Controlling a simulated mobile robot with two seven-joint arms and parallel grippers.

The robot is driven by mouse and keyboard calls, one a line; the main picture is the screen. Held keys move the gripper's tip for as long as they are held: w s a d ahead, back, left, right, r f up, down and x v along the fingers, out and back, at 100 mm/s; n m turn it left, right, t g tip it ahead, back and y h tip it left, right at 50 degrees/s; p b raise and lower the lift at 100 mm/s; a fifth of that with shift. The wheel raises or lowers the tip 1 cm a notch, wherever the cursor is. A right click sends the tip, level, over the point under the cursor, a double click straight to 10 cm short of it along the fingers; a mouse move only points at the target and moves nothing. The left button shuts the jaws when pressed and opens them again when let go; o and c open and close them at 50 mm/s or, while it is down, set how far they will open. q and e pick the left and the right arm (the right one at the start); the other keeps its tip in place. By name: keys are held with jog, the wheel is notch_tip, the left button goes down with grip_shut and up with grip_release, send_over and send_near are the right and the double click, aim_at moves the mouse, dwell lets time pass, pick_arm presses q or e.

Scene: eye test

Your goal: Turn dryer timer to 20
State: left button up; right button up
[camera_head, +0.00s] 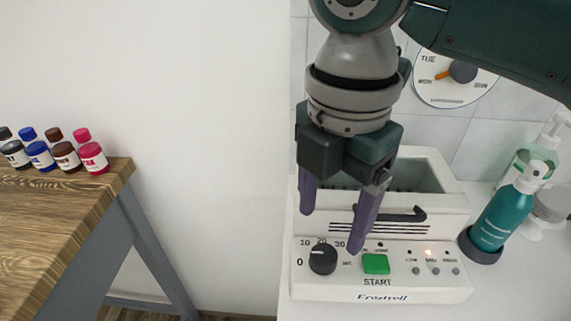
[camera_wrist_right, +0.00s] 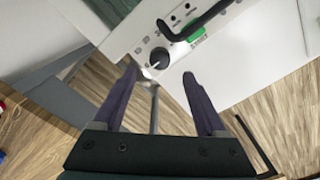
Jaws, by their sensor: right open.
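The white dryer (camera_head: 455,288), marked Frostroll, stands on a white counter. Its black timer knob (camera_head: 322,259) is at the left of the front panel, with 0, 10, 20 and 30 around it. I cannot clearly tell which number the knob points to. The green START button (camera_head: 376,264) is right of the knob. My right gripper (camera_head: 331,230) is open and empty above the panel, its fingers pointing down. In the right wrist view the timer knob (camera_wrist_right: 159,58) shows between and just beyond the open fingertips (camera_wrist_right: 160,70), with no clear contact. My left gripper is not in view.
A black handle (camera_head: 400,215) sticks out above the panel. A teal bottle (camera_head: 502,215) stands right of the dryer. A wall dial (camera_head: 462,90) hangs behind my right arm. A wooden table (camera_head: 60,215) with several small bottles is at the left.

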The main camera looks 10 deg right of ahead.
aim_at(325, 253)
notch_tip(325, 253, down, 6)
jog(key=shift+f+b, duration=0.2)
jog(key=shift+b, duration=0.2)
grip_shut()
dwell(0.4)
